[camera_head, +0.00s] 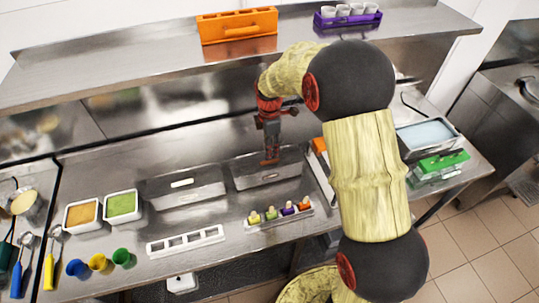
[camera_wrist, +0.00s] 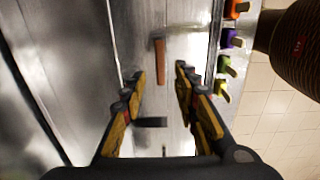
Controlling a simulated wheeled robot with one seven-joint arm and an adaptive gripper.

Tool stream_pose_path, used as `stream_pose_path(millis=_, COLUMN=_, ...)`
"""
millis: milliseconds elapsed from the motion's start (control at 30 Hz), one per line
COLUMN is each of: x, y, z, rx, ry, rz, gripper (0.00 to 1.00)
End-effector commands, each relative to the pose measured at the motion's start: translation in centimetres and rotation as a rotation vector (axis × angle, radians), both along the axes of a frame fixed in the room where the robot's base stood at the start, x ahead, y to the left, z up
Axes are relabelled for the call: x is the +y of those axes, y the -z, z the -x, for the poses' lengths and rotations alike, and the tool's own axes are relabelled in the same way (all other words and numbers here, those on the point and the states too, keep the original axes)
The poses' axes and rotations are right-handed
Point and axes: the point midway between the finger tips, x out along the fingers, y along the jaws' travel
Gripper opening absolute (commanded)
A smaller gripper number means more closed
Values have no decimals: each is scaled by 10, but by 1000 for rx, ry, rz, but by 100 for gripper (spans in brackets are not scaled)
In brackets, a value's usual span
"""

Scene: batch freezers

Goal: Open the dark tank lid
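Two sunken tanks with shiny steel lids are set in the counter, a left lid (camera_head: 200,193) and a right lid (camera_head: 245,178). Each has a small bar handle, and both look shut. Neither lid looks clearly darker to me. My gripper (camera_head: 270,160) points down over the right lid. In the wrist view its two fingers (camera_wrist: 160,72) are spread with nothing held between them. A reddish-brown bar (camera_wrist: 159,55), probably the right lid's handle, shows just beyond and between the fingertips. A short dark bar (camera_wrist: 150,122) lies lower; I cannot tell what it is.
A rack of coloured spatulas (camera_head: 280,217) stands in front of the right tank, with an empty white rack (camera_head: 186,241) to its left. Orange (camera_head: 82,214) and green (camera_head: 122,205) tubs stand left. A shelf (camera_head: 130,68) overhangs the back. A pale-blue tub (camera_head: 427,134) is right.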

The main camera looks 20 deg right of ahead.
Motion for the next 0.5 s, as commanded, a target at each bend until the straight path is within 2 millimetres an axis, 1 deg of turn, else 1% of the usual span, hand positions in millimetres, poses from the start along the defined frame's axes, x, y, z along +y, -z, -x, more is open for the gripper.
stream_pose_path(millis=33, x=0, y=10, z=1, rx=4, ry=1, rz=0, gripper=30)
stream_pose_path(millis=100, x=0, y=21, z=1, rx=4, ry=1, rz=0, gripper=30)
stream_pose_path(millis=233, x=0, y=39, z=1, rx=3, ry=2, rz=0, gripper=30)
stream_pose_path(millis=400, x=0, y=54, z=1, rx=1, ry=2, rz=0, gripper=30)
stream_pose_path(millis=500, x=0, y=57, z=0, rx=0, ry=3, rz=0, gripper=30)
